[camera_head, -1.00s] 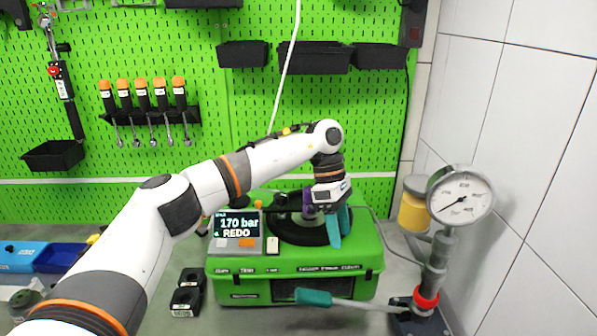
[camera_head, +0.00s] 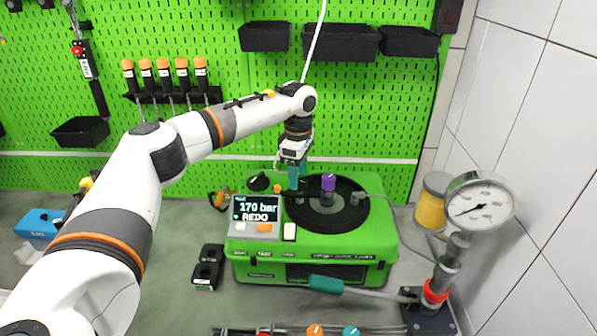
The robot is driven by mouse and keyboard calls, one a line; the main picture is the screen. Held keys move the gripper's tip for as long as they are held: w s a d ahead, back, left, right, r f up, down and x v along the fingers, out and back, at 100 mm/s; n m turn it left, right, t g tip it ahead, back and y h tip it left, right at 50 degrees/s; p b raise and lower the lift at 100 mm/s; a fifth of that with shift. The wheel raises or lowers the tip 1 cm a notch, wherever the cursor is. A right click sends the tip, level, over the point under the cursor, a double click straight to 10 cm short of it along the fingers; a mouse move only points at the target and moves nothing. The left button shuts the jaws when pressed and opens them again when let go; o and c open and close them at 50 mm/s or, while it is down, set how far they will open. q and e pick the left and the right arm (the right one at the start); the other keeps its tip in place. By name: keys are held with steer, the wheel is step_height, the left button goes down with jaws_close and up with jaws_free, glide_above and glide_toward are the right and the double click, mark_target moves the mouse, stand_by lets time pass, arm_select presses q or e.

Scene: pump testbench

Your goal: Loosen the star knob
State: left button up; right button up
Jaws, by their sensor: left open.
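The green pump case (camera_head: 330,245) stands on the bench with a round black plate (camera_head: 325,218) on top. A purple-topped upright part (camera_head: 328,183) stands on the plate. A dark round knob (camera_head: 258,182) sticks up at the case's back left; it may be the star knob, but its shape is too small to be sure. A small orange part (camera_head: 278,188) is beside it. My left gripper (camera_head: 297,187) points down with open teal fingers over the plate's left back edge. It is empty, right of the dark knob and left of the purple part. My right gripper is out of view.
The case's display (camera_head: 256,209) reads "170 bar REDO". A lever with a teal handle (camera_head: 326,285) lies across the front. A pressure gauge (camera_head: 480,203) and a yellow jar (camera_head: 432,207) stand at right. A black block (camera_head: 207,266) sits left of the case.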

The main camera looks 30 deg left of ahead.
arm_select(q)
steer(key=shift+d+f, duration=0.1)
steer(key=shift+f, duration=0.85)
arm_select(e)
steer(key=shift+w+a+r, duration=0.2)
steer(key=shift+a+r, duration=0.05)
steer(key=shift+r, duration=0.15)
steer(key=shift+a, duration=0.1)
arm_select(q)
steer(key=c, duration=1)
